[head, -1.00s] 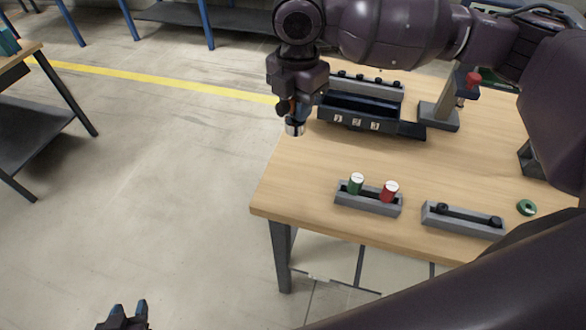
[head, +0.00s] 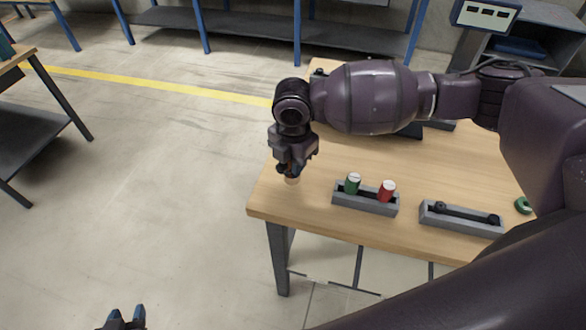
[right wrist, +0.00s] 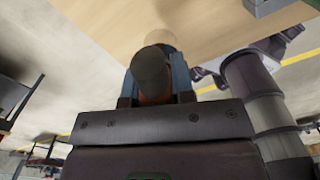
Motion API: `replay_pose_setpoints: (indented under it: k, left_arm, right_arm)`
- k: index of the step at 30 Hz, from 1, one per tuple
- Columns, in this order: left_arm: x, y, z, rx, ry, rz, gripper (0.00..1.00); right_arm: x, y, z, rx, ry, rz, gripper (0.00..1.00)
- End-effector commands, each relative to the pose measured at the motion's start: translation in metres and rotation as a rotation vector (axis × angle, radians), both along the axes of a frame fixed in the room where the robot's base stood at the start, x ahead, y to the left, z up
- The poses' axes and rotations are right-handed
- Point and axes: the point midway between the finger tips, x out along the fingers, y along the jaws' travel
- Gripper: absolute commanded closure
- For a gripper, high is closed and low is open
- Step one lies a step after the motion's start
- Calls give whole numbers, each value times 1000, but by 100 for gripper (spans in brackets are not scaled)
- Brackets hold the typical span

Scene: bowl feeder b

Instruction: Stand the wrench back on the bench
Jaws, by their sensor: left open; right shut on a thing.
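My right gripper (head: 290,168) is shut on the wrench, near the left edge of the wooden bench (head: 430,165). Only the wrench's pale lower end (head: 292,180) shows below the fingers in the head view. In the right wrist view the wrench (right wrist: 153,72) is a rounded dark end with orange beside it, between the blue fingertips. It looks roughly upright. I cannot tell whether its lower end touches the bench.
A grey holder (head: 365,206) with a green cylinder (head: 353,184) and a red cylinder (head: 387,191) stands right of the wrench. Another grey holder (head: 462,219) and a green ring (head: 523,205) are further right. My right arm hides much of the bench's back.

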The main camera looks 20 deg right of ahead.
Motion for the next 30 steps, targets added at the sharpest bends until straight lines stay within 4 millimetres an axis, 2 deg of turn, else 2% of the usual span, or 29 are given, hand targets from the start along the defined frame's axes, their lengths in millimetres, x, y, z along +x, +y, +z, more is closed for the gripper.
replay_pose_setpoints:
  k: [3,6,18,19,23,30]
  left_arm:
    - [-1,0,-2,0,1,0,57]
    - [-1,0,-3,0,3,0,57]
    - [-6,1,-6,1,13,3,57]
    - [-6,1,-6,1,13,3,57]
    - [-6,1,-6,1,13,3,57]
    - [-4,1,-5,0,9,2,57]
  right_arm:
    - [0,0,-19,-1,4,-1,100]
    - [0,0,-29,0,1,0,100]
    - [0,0,-33,0,1,0,100]
    - [0,0,-33,-1,1,0,72]
    - [0,0,-33,-1,1,0,52]
    - [0,0,-32,-1,1,0,51]
